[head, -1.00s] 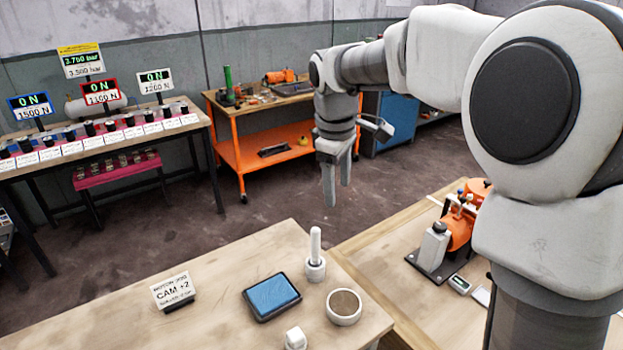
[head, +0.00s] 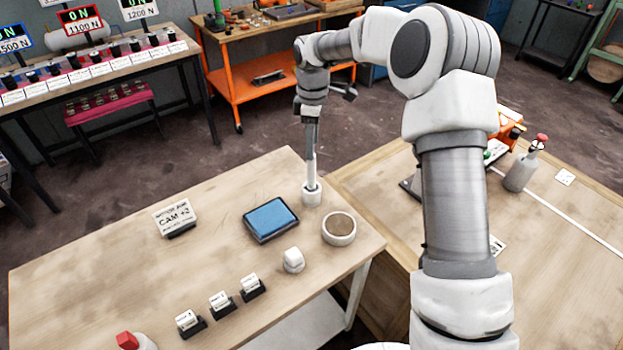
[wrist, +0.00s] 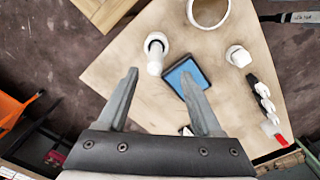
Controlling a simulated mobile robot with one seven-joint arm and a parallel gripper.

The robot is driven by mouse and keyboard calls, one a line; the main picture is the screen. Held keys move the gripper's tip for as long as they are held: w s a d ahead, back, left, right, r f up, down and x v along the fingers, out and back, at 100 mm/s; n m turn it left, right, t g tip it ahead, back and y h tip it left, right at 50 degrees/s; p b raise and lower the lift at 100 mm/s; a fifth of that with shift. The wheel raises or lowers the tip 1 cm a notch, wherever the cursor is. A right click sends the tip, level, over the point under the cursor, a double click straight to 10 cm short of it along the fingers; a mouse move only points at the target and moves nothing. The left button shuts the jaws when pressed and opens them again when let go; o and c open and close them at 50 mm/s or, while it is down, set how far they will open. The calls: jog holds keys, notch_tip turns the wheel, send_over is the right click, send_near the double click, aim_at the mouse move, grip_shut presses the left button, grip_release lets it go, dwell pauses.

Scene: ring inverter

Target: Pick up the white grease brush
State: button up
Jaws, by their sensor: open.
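The white grease brush (head: 311,172) stands upright in a small white cup (head: 312,196) near the far right corner of the wooden table. My gripper (head: 311,148) points down above it, and its fingers overlap the top of the handle in the head view. In the wrist view the brush (wrist: 155,58) shows just ahead of the gap between the fingertips of my open gripper (wrist: 160,73). I cannot tell whether the handle top is between the fingers. Nothing is held.
A blue pad in a dark tray (head: 270,219) lies left of the cup. A round white bowl (head: 339,228) stands in front of it, and a white knob-like piece (head: 293,261) is nearer. A "CAM +2" sign (head: 175,218) stands at left. A second table (head: 560,240) adjoins at right.

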aim_at(312, 168)
notch_tip(312, 168, down, 5)
jog(key=shift+r, duration=0.2)
jog(key=shift+w+a+f, duration=0.1)
jog(key=shift+w+f, duration=0.1)
jog(key=shift+f, duration=1.1)
jog(key=shift+w+f, duration=0.2)
jog(key=shift+f, duration=1.1)
grip_shut()
